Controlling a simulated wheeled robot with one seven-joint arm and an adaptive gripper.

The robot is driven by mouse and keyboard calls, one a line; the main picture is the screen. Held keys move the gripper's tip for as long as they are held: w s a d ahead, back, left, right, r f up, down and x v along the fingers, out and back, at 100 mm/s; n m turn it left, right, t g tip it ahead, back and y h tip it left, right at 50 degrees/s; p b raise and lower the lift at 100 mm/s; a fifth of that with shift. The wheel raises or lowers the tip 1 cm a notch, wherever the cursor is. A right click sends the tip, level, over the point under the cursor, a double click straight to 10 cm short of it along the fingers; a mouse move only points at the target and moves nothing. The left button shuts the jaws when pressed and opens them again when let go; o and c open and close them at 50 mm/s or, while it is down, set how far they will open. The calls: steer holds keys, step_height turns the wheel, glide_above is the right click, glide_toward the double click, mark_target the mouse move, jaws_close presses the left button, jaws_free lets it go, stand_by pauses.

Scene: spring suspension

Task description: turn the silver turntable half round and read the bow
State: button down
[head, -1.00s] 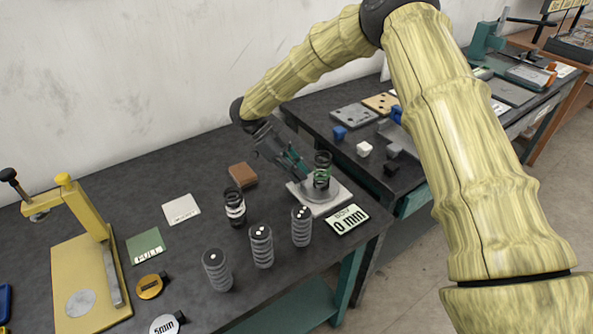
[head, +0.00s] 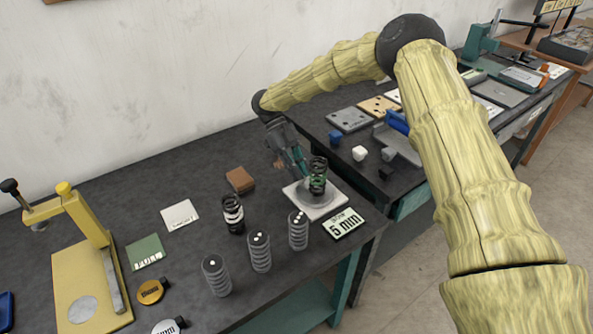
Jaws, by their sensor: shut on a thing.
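The silver turntable (head: 317,198) is a round disc on a pale square base near the table's right end. A dark coil spring with green coils (head: 318,174) stands upright on it. My gripper (head: 301,176) reaches down from behind and left, shut at the turntable's back-left edge, close beside the spring; the exact contact is too small to see.
Three grey springs (head: 259,251) stand in front, with a black-and-white spring (head: 233,213) behind them. A brown block (head: 240,180) lies left of my gripper. A yellow press-like stand (head: 88,250) is at far left. A second bench (head: 408,178) with blocks adjoins right.

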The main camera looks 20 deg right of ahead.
steer(key=shift+d+f+m+y, duration=0.1)
steer(key=shift+d+m+y, duration=0.25)
steer(key=shift+m, duration=0.15)
steer(key=shift+d+g, duration=0.1)
steer(key=shift+g, duration=0.2)
steer(key=shift+f, duration=0.1)
steer(key=c, duration=1.4)
jaws_free()
steer(key=shift+w, duration=0.1)
steer(key=shift+w+r, duration=0.1)
steer(key=shift+r, duration=0.2)
steer(key=v, duration=1.1)
steer(key=shift+w+r, duration=0.1)
steer(key=shift+r, duration=0.15)
